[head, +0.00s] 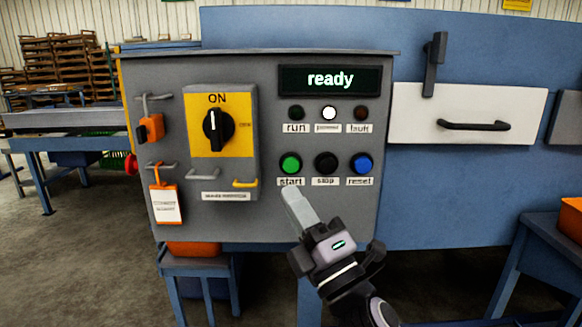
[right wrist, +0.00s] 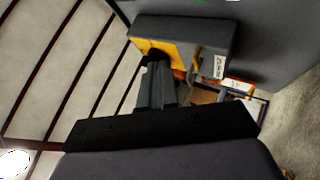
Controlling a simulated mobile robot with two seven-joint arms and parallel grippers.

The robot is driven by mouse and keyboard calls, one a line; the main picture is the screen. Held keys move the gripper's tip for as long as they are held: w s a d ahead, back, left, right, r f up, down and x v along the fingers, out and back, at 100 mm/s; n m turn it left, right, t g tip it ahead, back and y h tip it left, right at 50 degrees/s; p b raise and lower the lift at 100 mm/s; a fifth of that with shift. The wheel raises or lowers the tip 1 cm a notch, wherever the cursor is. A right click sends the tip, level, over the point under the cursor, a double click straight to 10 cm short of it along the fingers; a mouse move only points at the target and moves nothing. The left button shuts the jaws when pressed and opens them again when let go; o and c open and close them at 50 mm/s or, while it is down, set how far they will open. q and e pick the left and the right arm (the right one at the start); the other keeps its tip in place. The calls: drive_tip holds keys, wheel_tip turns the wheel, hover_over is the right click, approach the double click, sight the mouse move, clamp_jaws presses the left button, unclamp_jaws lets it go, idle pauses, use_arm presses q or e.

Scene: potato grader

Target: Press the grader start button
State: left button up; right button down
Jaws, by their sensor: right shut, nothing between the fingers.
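The green start button (head: 290,164) sits on the grey control panel (head: 270,215), above a label reading "start". It is the left one of a row with the black stop button (head: 326,163) and the blue reset button (head: 361,163). My right gripper (head: 290,194) is shut and empty, its tips just below the start label in the head view. I cannot tell how far the tips are from the panel. In the right wrist view the closed fingers (right wrist: 157,85) point toward the yellow-faced switch box. My left gripper is not in view.
The display (head: 330,80) reads "ready", and the white lamp (head: 329,113) is lit. The rotary switch (head: 217,130) points to ON. An orange padlock (head: 152,128) and an orange-topped tag (head: 166,203) hang at the panel's left. A white drawer (head: 467,113) is to the right.

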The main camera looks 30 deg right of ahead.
drive_tip(key=shift+w+d+b, duration=0.15)
drive_tip(key=shift+w+d, duration=0.55)
drive_tip(key=shift+w, duration=0.6)
drive_tip(key=shift+w+d+b, duration=0.15)
drive_tip(key=shift+w+d, duration=0.55)
drive_tip(key=shift+w, duration=0.55)
drive_tip(key=shift+w+d+b, duration=0.15)
drive_tip(key=shift+w+d, duration=0.55)
drive_tip(key=shift+w, duration=0.6)
drive_tip(key=shift+w+d, duration=0.2)
drive_tip(key=shift+w, duration=0.15)
drive_tip(key=shift+w+d, duration=0.25)
drive_tip(key=shift+w, duration=0.2)
drive_tip(key=shift+s, duration=0.1)
drive_tip(key=shift+s+a, duration=0.45)
drive_tip(key=shift+s, duration=0.3)
drive_tip(key=s+a, duration=0.1)
drive_tip(key=s, duration=0.1)
drive_tip(key=s+a, duration=0.1)
drive_tip(key=s, duration=0.1)
drive_tip(key=shift+s+a+p, duration=0.15)
drive_tip(key=shift+a+p, duration=0.05)
drive_tip(key=shift+p, duration=0.2)
